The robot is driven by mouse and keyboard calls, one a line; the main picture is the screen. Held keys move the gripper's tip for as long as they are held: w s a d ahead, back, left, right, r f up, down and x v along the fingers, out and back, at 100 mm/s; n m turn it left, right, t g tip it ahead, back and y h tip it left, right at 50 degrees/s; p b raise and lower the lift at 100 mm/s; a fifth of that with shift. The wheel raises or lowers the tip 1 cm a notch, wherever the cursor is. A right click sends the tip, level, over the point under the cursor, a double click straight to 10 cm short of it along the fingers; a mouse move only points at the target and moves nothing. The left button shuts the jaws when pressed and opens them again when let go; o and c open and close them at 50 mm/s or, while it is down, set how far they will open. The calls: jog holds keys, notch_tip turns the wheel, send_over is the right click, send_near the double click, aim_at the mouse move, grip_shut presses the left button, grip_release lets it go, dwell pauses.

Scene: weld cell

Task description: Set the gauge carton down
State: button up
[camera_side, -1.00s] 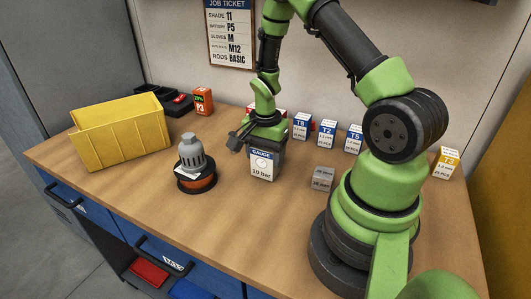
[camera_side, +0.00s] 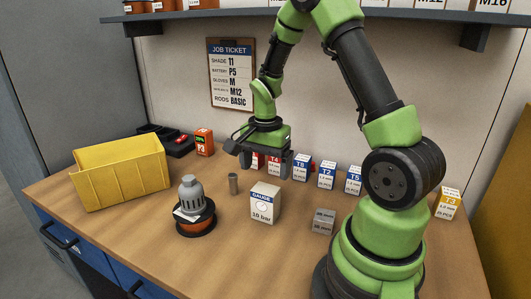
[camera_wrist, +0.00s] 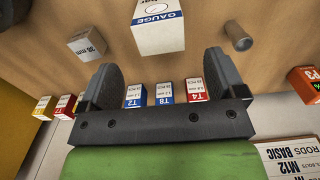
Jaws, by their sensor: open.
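The gauge carton (camera_side: 264,204), white with a blue band and a "10 bar" label, stands upright on the wooden bench in the side view. It also shows at the top of the wrist view (camera_wrist: 158,35), partly cut off by the frame edge. My gripper (camera_side: 265,165) is above and behind the carton, clear of it. In the wrist view my gripper (camera_wrist: 162,75) has its two fingers wide apart with nothing held between them.
Small T-labelled cartons (camera_side: 327,175) line the bench's back. A metal cylinder (camera_side: 233,183) stands left of the carton, near a grey-topped round unit (camera_side: 192,205). A grey 38 mm block (camera_side: 323,221) is to the right. A yellow bin (camera_side: 122,173) stands at left.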

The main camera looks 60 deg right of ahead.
notch_tip(320, 180, up, 3)
jog(key=shift+r, duration=0.2)
jog(key=s+a+r+n+t, duration=0.35)
jog(key=a+r+n, duration=0.35)
jog(key=a+r, duration=0.3)
jog(key=s+a+r+n+t+y, duration=0.2)
jog(key=s+a+r+n+t, duration=0.1)
jog(key=s+a+r+n, duration=0.2)
jog(key=shift+s+a+r+n+t, duration=0.15)
jog(key=shift+s+a+n+t, duration=0.3)
jog(key=shift+s+n, duration=0.6)
